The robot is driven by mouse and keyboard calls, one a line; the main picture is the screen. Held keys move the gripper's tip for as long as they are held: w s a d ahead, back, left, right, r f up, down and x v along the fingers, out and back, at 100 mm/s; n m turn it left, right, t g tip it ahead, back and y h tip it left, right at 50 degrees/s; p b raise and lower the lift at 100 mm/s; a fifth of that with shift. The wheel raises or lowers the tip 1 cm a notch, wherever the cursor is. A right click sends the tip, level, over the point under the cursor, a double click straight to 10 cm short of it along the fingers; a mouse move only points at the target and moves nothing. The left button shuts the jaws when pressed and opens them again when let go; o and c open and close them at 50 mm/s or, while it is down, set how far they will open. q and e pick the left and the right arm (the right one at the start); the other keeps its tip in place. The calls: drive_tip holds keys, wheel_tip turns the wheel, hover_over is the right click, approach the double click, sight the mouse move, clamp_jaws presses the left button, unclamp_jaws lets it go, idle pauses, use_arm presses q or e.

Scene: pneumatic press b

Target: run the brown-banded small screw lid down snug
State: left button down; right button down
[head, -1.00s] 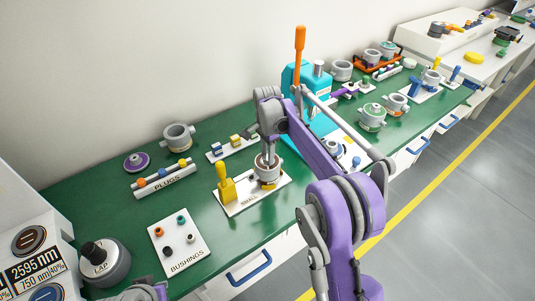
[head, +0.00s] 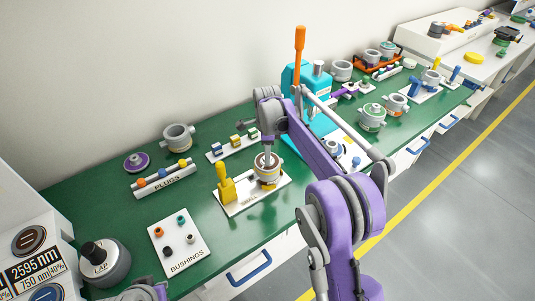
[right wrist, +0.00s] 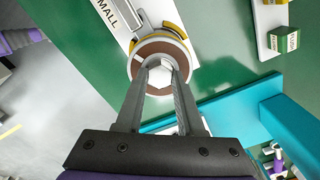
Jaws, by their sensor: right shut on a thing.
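The small screw lid (right wrist: 150,50), with a brown face, a pale rim and a pale knob in its middle, sits on a round vessel; in the head view the vessel (head: 267,179) stands on the white board marked SMALL (head: 247,203). In the right wrist view my right gripper (right wrist: 166,75) is shut on the lid's knob, one finger on each side. In the head view my right gripper (head: 268,150) comes down on the lid from above. The lid's threads are hidden, and I cannot tell any gap under it.
A yellow-handled tool (head: 225,184) stands on the same board, left of the vessel. The block rack (head: 233,146) is behind it, the teal press (head: 297,78) behind to the right. The bushings board (head: 180,245) and plug rack (head: 165,182) are to the left.

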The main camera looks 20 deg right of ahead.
drive_tip(key=shift+w+r, duration=0.1)
drive_tip(key=shift+r, duration=0.05)
drive_tip(key=c, duration=0.5)
unclamp_jaws()
wheel_tip(320, 180, up, 11)
drive_tip(key=shift+f+p, duration=0.15)
drive_tip(key=shift+p, duration=0.25)
